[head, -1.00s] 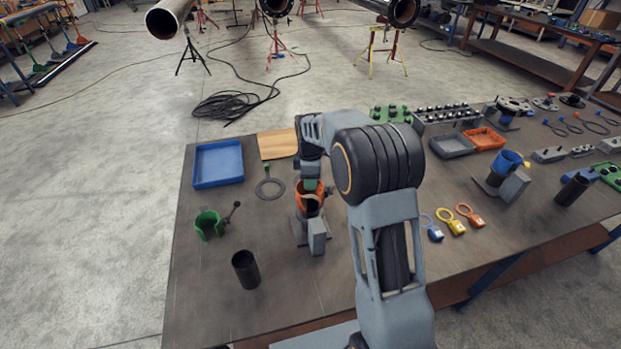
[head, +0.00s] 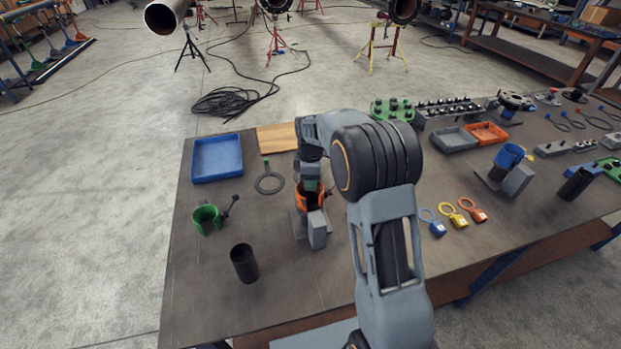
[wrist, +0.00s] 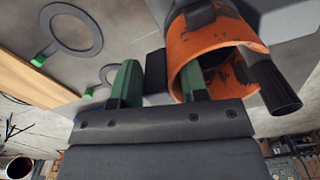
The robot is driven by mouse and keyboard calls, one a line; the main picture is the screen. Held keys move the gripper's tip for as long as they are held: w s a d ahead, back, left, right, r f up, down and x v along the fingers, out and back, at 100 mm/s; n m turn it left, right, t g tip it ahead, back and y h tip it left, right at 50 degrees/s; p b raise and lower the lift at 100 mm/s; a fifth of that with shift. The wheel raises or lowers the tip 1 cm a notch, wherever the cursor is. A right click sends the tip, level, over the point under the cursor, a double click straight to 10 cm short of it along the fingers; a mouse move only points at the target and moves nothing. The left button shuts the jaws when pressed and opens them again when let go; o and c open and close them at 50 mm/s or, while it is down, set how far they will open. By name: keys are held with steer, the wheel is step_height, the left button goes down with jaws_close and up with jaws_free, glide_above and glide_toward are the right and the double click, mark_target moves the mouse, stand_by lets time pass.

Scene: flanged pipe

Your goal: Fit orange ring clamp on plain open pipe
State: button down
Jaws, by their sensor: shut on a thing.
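The orange ring clamp (head: 308,201) is at a grey stand (head: 317,232) on the workbench. My gripper (head: 311,178) is above the clamp, pointing down. Its green fingers (wrist: 163,85) are shut on the clamp, one finger inside the ring's opening, the other outside. Whether the clamp touches the stand is hidden. A pipe with a plain open end (head: 163,18) lies on a black tripod beyond the bench, top left.
A green clamp (head: 207,219) and a short black tube (head: 244,263) stand left of the stand. A blue tray (head: 217,158) and a flat grey ring (head: 269,183) lie behind. Coloured padlock-like tags (head: 453,218) lie right. Cable (head: 235,100) coils on the floor.

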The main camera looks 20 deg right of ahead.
steer(key=shift+f+b, duration=0.3)
steer(key=shift+f, duration=0.05)
stand_by(0.7)
stand_by(0.4)
steer(key=c, duration=0.6)
jaws_free()
steer(key=shift+f, duration=0.1)
steer(key=shift+o, duration=0.2)
step_height(320, 180, up, 23)
steer(key=p, duration=0.8)
